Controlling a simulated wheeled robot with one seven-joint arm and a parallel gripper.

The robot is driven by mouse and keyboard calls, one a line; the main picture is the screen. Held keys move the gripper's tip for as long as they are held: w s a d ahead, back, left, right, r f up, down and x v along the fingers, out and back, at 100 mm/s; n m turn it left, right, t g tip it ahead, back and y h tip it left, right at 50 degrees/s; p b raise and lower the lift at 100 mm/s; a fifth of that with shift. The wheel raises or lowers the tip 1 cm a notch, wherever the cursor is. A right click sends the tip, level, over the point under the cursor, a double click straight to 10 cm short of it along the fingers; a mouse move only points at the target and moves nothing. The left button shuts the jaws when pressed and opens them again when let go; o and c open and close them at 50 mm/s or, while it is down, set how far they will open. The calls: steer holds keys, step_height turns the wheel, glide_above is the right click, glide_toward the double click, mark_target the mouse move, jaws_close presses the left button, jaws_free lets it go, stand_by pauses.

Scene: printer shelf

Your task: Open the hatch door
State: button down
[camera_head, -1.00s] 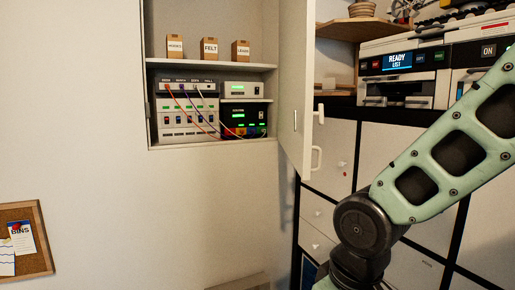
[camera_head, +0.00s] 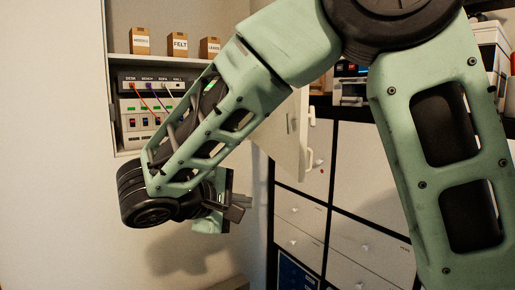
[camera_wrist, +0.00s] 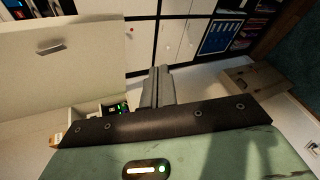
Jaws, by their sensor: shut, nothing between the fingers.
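The hatch door (camera_head: 287,132) is a white panel hinged at the right side of a wall cabinet. It stands open, swung out to the right, with a white handle near its free edge. My arm hides its upper part in the head view. In the wrist view the door (camera_wrist: 75,65) fills the upper left, with a small grey fitting on it. My gripper (camera_head: 245,203) is below and left of the door's lower edge, apart from the handle. Its fingers (camera_wrist: 159,72) are together and empty in the wrist view.
The open cabinet (camera_head: 118,38) holds small labelled boxes (camera_head: 180,44) and a switch panel with cables (camera_head: 140,105). White drawers (camera_head: 350,225) stand behind the door, with a printer (camera_head: 350,90) above. In the wrist view a wooden box (camera_wrist: 255,85) rests on the floor.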

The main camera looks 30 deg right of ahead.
steer(key=w+r+m+t+h, duration=0.2)
steer(key=w+r+h, duration=0.2)
steer(key=w+r, duration=0.3)
steer(key=d+r+p, duration=0.1)
steer(key=d+p, duration=0.7)
steer(key=d, duration=0.5)
steer(key=shift+w, duration=0.35)
steer(key=shift+t, duration=0.3)
